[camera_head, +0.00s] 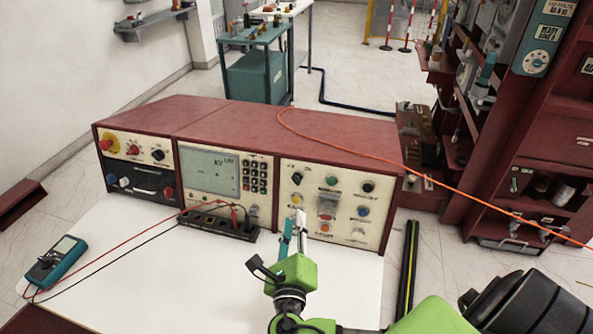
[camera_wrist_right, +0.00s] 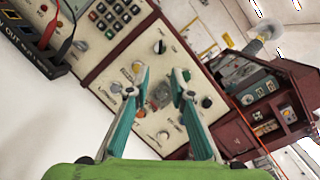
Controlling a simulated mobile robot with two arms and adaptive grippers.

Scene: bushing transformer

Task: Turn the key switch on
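The red console's right control panel (camera_head: 338,205) carries several knobs and buttons. A black knob (camera_head: 296,178) sits at its upper left and another black knob (camera_head: 368,187) at its upper right; both look like turning switches, but I cannot tell which is the key switch. My right gripper (camera_head: 297,222) is in front of the panel's lower left part and covers some of it. In the right wrist view its two teal fingers (camera_wrist_right: 161,80) are spread, with a reddish control (camera_wrist_right: 160,95) visible between them and nothing held. My left gripper is not in view.
A white table (camera_head: 130,260) bears the console, a teal multimeter (camera_head: 55,261) with red and black leads, and a black terminal strip (camera_head: 217,223). An orange cable (camera_head: 370,157) crosses the console top. A red cabinet (camera_head: 520,120) stands at right.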

